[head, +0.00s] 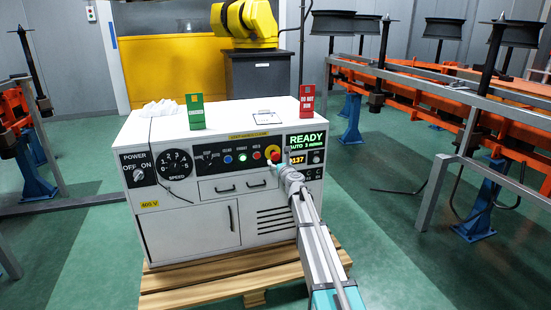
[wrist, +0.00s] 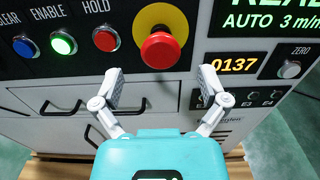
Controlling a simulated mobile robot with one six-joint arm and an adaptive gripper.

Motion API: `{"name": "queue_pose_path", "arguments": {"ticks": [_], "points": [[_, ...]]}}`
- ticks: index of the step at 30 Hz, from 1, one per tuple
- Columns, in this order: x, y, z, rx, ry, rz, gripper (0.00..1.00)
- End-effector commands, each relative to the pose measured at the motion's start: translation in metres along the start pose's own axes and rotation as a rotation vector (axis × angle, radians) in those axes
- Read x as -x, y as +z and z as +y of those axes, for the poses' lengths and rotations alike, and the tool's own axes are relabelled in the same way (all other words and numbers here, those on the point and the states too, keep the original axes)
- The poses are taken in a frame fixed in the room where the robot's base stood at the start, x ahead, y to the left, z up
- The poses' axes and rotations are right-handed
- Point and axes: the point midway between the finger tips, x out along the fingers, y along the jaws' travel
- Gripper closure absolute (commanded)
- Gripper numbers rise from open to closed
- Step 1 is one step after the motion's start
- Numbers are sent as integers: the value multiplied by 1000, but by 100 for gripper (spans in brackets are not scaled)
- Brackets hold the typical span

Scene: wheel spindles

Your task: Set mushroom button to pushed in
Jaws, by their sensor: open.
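The red mushroom button (wrist: 161,49) stands out from a yellow round plate (wrist: 160,22) on the black control panel. In the head view the button (head: 272,152) shows at the panel's right part, just beyond my gripper. My gripper (wrist: 155,79) is open and empty, its two fingers spread below the button, one to each side of it in the picture. I cannot tell whether a fingertip touches anything. In the head view my gripper (head: 283,168) partly covers the panel below the button.
Beside the button are a red HOLD button (wrist: 106,38), a lit green ENABLE button (wrist: 64,43) and a white ZERO button (wrist: 290,69). An orange display (wrist: 234,64) reads 0137. The white cabinet (head: 190,232) stands on a wooden pallet (head: 190,285). Green and red signs stand on top.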

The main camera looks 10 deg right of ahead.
Motion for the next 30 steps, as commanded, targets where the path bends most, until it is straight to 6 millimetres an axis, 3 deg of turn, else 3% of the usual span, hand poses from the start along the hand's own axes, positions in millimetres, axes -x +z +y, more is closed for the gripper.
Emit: {"name": "queue_pose_path", "arguments": {"ticks": [3, 9, 23, 30], "points": [[-21, 0, -1, 0, 0, 0, 7], [-38, 0, -1, 0, -1, 0, 7], [-43, 0, 0, 0, -1, 0, 7], [-43, 0, 0, 0, -1, 0, 49]]}}
